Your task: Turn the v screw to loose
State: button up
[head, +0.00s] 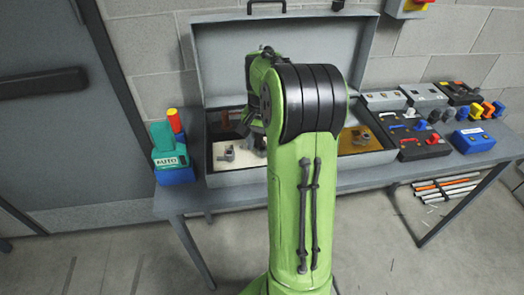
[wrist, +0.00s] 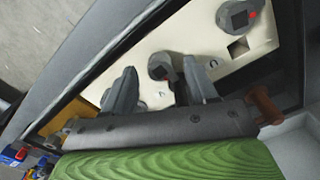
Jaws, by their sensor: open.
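My gripper (wrist: 160,78) is open in the wrist view, its two grey fingers spread over a cream panel (wrist: 210,40). A round dark fitting with a square centre (wrist: 162,66) lies between and just beyond the fingertips; I cannot tell whether they touch it. A second such fitting (wrist: 237,15) stands further up the panel beside a red dot. Small screw heads show near the fingers; I cannot tell which is the v screw or how it is turned. In the head view the cream panel (head: 218,163) lies in the open grey case, and my arm hides most of my gripper.
The case lid (head: 225,45) stands open at the back. A green device (head: 168,148) on a blue base is left of the case. A yellowish panel (head: 375,146) is at the case's right. A dark box with handles (head: 412,143) and a blue box (head: 473,140) stand further right.

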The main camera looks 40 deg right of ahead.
jog(key=shift+f, duration=0.6)
jog(key=shift+r, duration=0.1)
jog(key=c, duration=0.9)
jog(key=shift+c, duration=0.2)
